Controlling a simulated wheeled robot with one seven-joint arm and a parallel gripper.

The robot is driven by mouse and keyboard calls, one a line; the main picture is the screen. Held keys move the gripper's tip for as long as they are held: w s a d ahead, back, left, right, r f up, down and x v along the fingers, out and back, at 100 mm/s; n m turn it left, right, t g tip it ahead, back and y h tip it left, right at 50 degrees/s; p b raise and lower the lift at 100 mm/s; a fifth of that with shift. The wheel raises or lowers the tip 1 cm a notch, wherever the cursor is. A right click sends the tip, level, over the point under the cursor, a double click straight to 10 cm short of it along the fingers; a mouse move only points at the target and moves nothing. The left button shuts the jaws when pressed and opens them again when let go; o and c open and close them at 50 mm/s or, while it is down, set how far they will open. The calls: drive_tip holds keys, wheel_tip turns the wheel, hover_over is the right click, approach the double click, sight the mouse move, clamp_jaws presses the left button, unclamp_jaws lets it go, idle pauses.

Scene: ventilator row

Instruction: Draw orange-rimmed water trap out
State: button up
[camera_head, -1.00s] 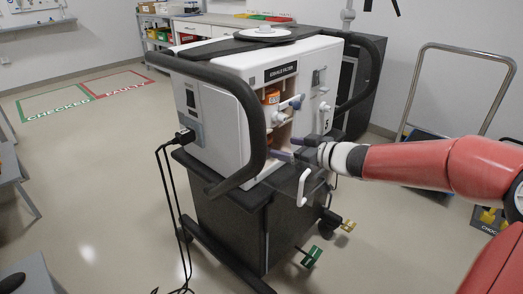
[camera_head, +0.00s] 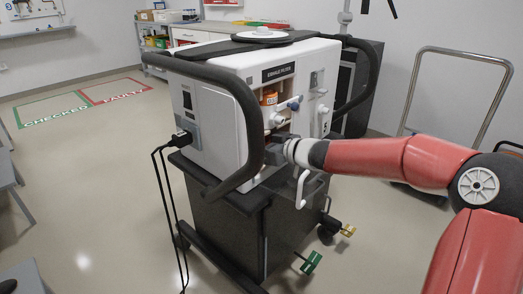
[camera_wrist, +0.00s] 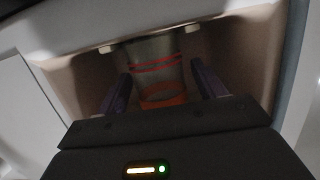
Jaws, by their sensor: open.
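The orange-rimmed water trap (camera_wrist: 155,68) shows in the wrist view as a greyish cup with red lines around it and an orange rim at its lower end. It sits inside a pale recess of the ventilator (camera_head: 222,105). My gripper (camera_wrist: 165,92) is open, with one dark purple finger on each side of the trap. Gaps show between the fingers and the trap. In the head view my gripper (camera_head: 278,150) reaches into the ventilator's front opening. The fingertips and the trap are hidden there.
An orange-labelled part (camera_head: 269,97) sits in the opening above, under the "EXHALE FILTER" sign.

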drive_tip(key=shift+p, duration=0.35)
idle(0.4)
drive_tip(key=c, duration=0.9)
drive_tip(key=shift+c, duration=0.2)
drive_tip(key=shift+r+p, duration=0.5)
drive_tip(key=shift+p, duration=0.35)
drive_tip(key=shift+d, duration=0.1)
drive_tip(key=shift+f+p+v, duration=0.25)
drive_tip(key=shift+p+v, duration=0.3)
drive_tip(key=shift+v, duration=0.7)
drive_tip(key=shift+f+p+v, duration=0.3)
drive_tip(key=shift+p+v, duration=0.2)
drive_tip(key=shift+v, duration=0.8)
drive_tip(key=shift+f+p+v, duration=0.25)
drive_tip(key=shift+p+v, duration=0.3)
drive_tip(key=shift+v, duration=0.7)
drive_tip(key=shift+s+d+f+p, duration=0.1)
drive_tip(key=shift+s+d+p, duration=0.1)
drive_tip(key=shift+s+d, duration=0.8)
drive_tip(key=shift+s+d+p, duration=0.15)
drive_tip(key=shift+s+d, duration=0.55)
drive_tip(key=shift+d, duration=0.5)
